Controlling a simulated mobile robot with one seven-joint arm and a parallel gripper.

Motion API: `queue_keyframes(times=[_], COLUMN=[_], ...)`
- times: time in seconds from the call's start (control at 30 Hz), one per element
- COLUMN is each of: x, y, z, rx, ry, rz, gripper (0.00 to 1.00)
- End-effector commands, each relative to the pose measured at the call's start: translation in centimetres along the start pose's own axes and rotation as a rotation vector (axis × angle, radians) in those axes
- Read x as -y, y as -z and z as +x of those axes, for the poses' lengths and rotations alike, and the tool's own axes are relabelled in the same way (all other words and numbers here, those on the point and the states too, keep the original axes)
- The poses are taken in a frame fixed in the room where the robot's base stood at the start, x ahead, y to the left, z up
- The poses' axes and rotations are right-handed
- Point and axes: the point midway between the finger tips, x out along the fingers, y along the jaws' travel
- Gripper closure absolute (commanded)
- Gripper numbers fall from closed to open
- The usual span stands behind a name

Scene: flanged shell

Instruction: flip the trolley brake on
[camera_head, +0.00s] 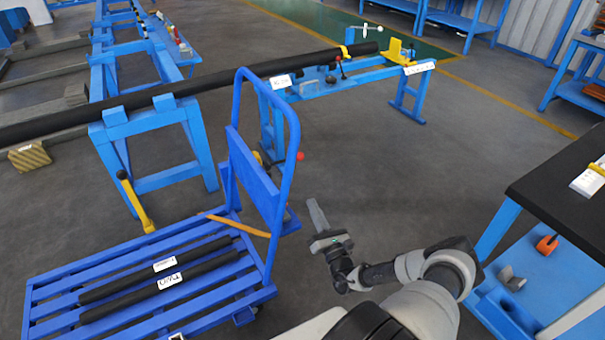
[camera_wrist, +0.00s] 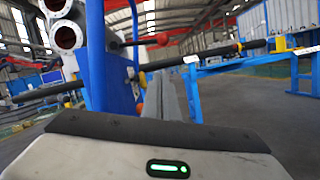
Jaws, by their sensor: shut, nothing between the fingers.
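The blue trolley (camera_head: 180,276) stands at the lower left in the head view, with a tall looped push handle (camera_head: 292,190) and an upright blue panel. A lever with a red knob (camera_head: 300,156) shows by the panel. The wrist view shows a red-knobbed lever (camera_wrist: 163,39) standing out from the blue panel (camera_wrist: 96,60), and a second orange-red knob (camera_wrist: 138,108) lower down. I cannot tell which one is the brake. My gripper (camera_head: 316,208) is shut and empty, right of the trolley handle and apart from it. Its closed fingers (camera_wrist: 166,95) point toward the lever area.
Dark bars (camera_head: 160,268) lie on the trolley deck. A blue stand (camera_head: 350,76) carries a long black pipe (camera_head: 225,80) behind the trolley. A black-topped bench (camera_head: 570,190) is at the right. Open floor (camera_head: 400,165) lies between bench and trolley.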

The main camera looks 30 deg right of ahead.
Motion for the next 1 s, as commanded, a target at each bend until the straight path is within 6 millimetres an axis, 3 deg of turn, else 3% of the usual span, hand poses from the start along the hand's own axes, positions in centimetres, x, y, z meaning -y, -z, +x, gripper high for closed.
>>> queue_keyframes(times=[0.27,0.67,0.8,1.0], x=[-0.1,-0.1,0.0,0.0], y=[0.1,0.2,-1.7,-2.7], z=[2.1,10.3,11.8,12.8], rx=[0.000,0.000,0.000,-0.002], ry=[-0.004,-0.003,-0.001,0.000], rz=[-0.001,-0.002,-0.002,0.000], gripper=[1.00,1.00,1.00,1.00])
